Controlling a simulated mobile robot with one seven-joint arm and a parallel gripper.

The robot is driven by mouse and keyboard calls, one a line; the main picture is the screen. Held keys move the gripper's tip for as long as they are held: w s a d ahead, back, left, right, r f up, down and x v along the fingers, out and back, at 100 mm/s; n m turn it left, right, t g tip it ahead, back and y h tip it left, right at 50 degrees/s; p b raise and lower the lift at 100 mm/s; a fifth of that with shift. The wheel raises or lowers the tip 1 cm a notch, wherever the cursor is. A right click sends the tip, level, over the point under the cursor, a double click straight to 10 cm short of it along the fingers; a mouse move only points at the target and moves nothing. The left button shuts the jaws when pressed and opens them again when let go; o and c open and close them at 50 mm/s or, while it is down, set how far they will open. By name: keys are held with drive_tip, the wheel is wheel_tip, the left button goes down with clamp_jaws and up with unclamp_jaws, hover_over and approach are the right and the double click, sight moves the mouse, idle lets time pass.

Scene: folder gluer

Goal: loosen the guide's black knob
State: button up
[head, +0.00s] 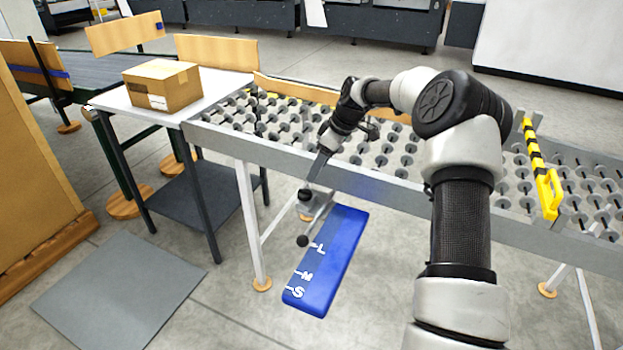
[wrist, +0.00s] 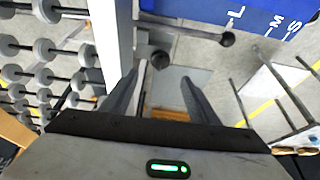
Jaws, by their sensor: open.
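A grey metal bracket (head: 313,206) sits at the side rail of the roller conveyor, above a blue board (head: 328,262) marked L, M and S. A black knob (head: 305,195) is on the bracket, and a rod from it ends in a black ball (head: 303,241). In the wrist view the knob (wrist: 160,61) lies between the fingertips of my gripper (wrist: 163,76), apparently beyond them. The black ball (wrist: 227,39) lies to the right, beside the blue board (wrist: 255,15). In the head view my gripper (head: 317,172) points down just above the knob. It is open and holds nothing.
The conveyor's rail (head: 280,155) runs close beside my gripper, with rollers behind it. A yellow bar with a handle (head: 541,170) crosses the conveyor at the right. A cardboard box (head: 162,85) stands on a table at the left. Floor in front is mostly clear around a grey mat (head: 120,292).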

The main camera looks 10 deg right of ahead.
drive_tip(key=v, duration=0.6)
drive_tip(key=shift+r, duration=0.35)
drive_tip(key=shift+s+d, duration=0.15)
